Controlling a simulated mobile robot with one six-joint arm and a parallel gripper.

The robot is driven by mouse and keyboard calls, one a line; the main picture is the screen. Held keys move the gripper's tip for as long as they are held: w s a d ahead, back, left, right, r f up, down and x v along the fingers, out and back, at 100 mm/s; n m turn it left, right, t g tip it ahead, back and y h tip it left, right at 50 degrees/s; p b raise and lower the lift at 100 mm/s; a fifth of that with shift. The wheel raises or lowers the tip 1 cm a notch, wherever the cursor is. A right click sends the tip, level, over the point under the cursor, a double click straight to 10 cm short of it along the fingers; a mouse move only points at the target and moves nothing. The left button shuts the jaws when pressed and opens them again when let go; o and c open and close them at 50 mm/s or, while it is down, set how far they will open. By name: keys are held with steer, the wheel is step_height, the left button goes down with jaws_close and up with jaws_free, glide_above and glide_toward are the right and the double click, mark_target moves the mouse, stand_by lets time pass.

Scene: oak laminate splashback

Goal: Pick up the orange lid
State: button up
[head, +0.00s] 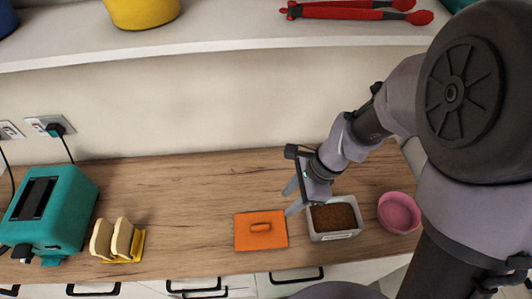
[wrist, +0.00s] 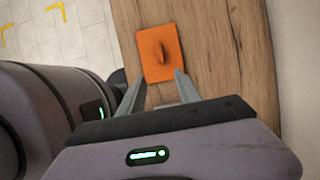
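The orange lid (head: 261,230) lies flat on the wooden counter, a square with a raised bar handle on top. It also shows in the wrist view (wrist: 159,65), beyond my fingertips, with its handle near its middle. My gripper (head: 291,199) is open and empty, above the counter just to the right of the lid in the head view. In the wrist view the two fingers of my gripper (wrist: 158,80) are spread apart, their tips near the lid's near edge. I cannot tell their exact height above the counter.
A grey container (head: 334,236) with brown contents stands close to the lid's right, under my wrist. A pink bowl (head: 399,213) is further right. A yellow rack with bread slices (head: 123,239) and a teal toaster (head: 62,210) stand left. Counter left of the lid is clear.

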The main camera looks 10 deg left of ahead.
steer(key=b, duration=0.6)
glide_toward(260, 227)
step_height(260, 227, down, 3)
steer(key=b+x, duration=0.1)
steer(key=x, duration=0.2)
steer(key=a+b+x, duration=0.1)
steer(key=x, duration=0.2)
steer(key=shift+s+r+b, duration=0.1)
steer(key=shift+r+b, duration=0.05)
steer(key=shift+b, duration=0.2)
steer(key=shift+d+r, duration=0.1)
steer(key=shift+r, duration=0.05)
jaws_close()
